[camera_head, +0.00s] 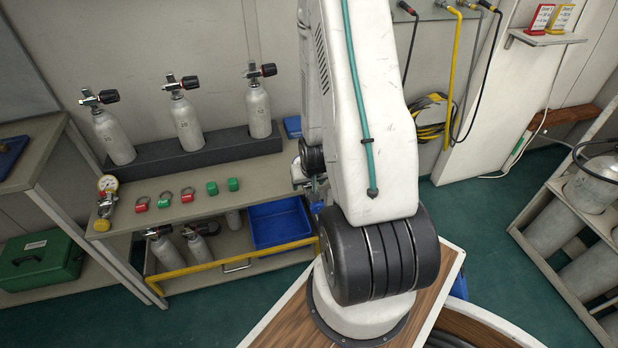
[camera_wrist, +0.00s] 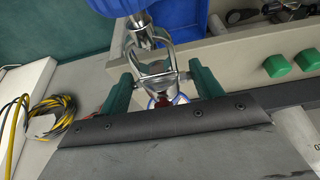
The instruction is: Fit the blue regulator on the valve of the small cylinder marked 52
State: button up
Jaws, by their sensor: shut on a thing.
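The blue regulator (camera_wrist: 124,5) shows at the top of the wrist view, with its metal yoke (camera_wrist: 158,68) hanging between the green-padded fingers. My gripper (camera_wrist: 162,92) is shut on it. In the head view my gripper (camera_head: 304,172) is mostly hidden behind my arm, right of the bench rack. Three small grey cylinders, left (camera_head: 113,136), middle (camera_head: 186,124) and right (camera_head: 258,112), stand upright in the rack, each with a metal valve and black knob. Their marks are too small to read surely, so I cannot tell which is 52. The regulator is apart from these valves.
The black rack (camera_head: 150,160) runs along the bench's back. A gauge with a yellow knob (camera_head: 103,225) and several red and green pieces (camera_head: 187,195) lie along the front. A blue bin (camera_head: 279,225) sits on the shelf below. Large cylinders (camera_head: 590,188) stand at right.

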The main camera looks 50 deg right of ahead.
jog(key=shift+w+a, duration=0.1)
jog(key=shift+a, duration=0.15)
